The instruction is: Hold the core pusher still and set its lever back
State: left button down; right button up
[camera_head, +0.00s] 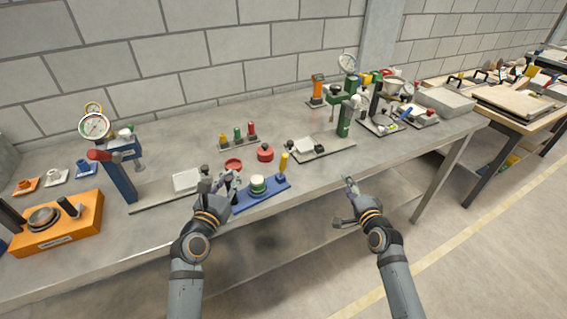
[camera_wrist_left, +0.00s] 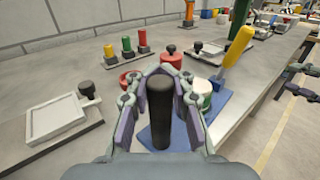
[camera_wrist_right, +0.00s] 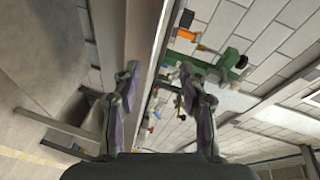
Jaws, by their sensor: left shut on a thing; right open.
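The core pusher has a blue base (camera_head: 272,196), a white and green round part (camera_head: 257,184) and a yellow lever (camera_head: 284,163). It sits near the front edge of the bench. In the left wrist view the yellow lever (camera_wrist_left: 238,46) leans up and to the right. My left gripper (camera_head: 217,184) is shut around an upright black post (camera_wrist_left: 160,110) at the left end of the blue base. In the head view the gripper hides most of this post. My right gripper (camera_head: 345,202) is open and empty, in front of the bench edge, right of the pusher.
Red round pieces (camera_head: 265,153) lie just behind the pusher. A rack with coloured pegs (camera_head: 238,137) stands further back. A dial press (camera_head: 110,150) and an orange box (camera_head: 60,225) are at left. A green press (camera_head: 345,112) is at right. Space before the bench is free.

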jog(key=a+y, duration=0.1)
jog(key=s+a+f+g+y, duration=0.1)
jog(key=a, duration=0.1)
jog(key=a+f+g+y, duration=0.1)
jog(key=a+y, duration=0.1)
jog(key=shift+s+a+f, duration=0.2)
jog(key=shift+s+f, duration=0.05)
jog(key=shift+s, duration=0.15)
jog(key=a+y, duration=0.1)
jog(key=s+a+y, duration=0.1)
jog(key=a, duration=0.1)
jog(key=shift+s+r+g, duration=0.15)
jog(key=shift+g, duration=0.25)
jog(key=m+t+y, duration=0.3)
jog(key=m+y, duration=0.4)
jog(key=m, duration=0.6)
send_near(283, 171)
notch_tip(283, 171, up, 2)
jog(key=d, duration=0.1)
jog(key=x, duration=1.1)
jog(key=shift+s+a+r, duration=0.1)
jog(key=shift+a+r, duration=0.05)
jog(key=shift+r, duration=0.1)
grip_shut()
